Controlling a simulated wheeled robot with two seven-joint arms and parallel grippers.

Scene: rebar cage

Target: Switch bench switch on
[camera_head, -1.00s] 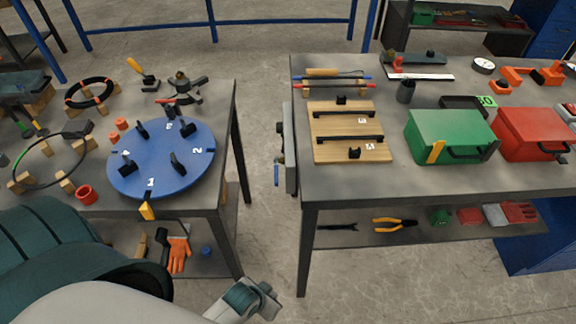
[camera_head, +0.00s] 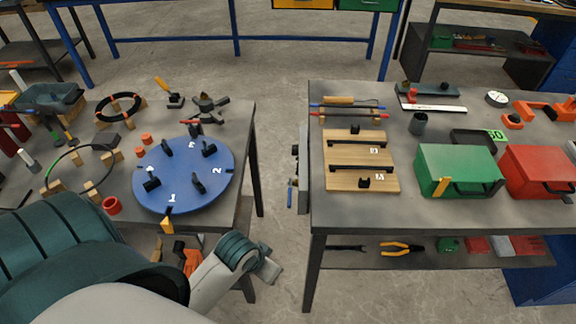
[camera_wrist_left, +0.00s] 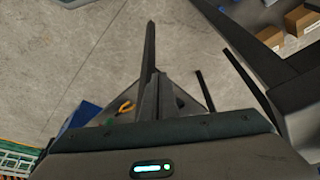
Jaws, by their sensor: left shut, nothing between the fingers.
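A narrow grey panel (camera_head: 303,170) is fixed on the left end of the right bench (camera_head: 420,208), seen nearly edge-on. A small blue handle-like part (camera_head: 290,196) sticks out on its left side. The switch itself cannot be made out clearly. My left gripper (camera_head: 270,270) is at the end of my arm, low in the gap between the two benches. It is apart from the panel, below and left of it in the picture. In the left wrist view its fingers (camera_wrist_left: 153,92) are together and hold nothing. My right gripper is not in view.
The left bench carries a blue numbered turntable (camera_head: 185,175). The right bench holds a wooden board (camera_head: 360,160), a green box (camera_head: 458,170) and a red box (camera_head: 540,172). Pliers (camera_head: 402,247) lie on its lower shelf. Bare floor shows between the benches.

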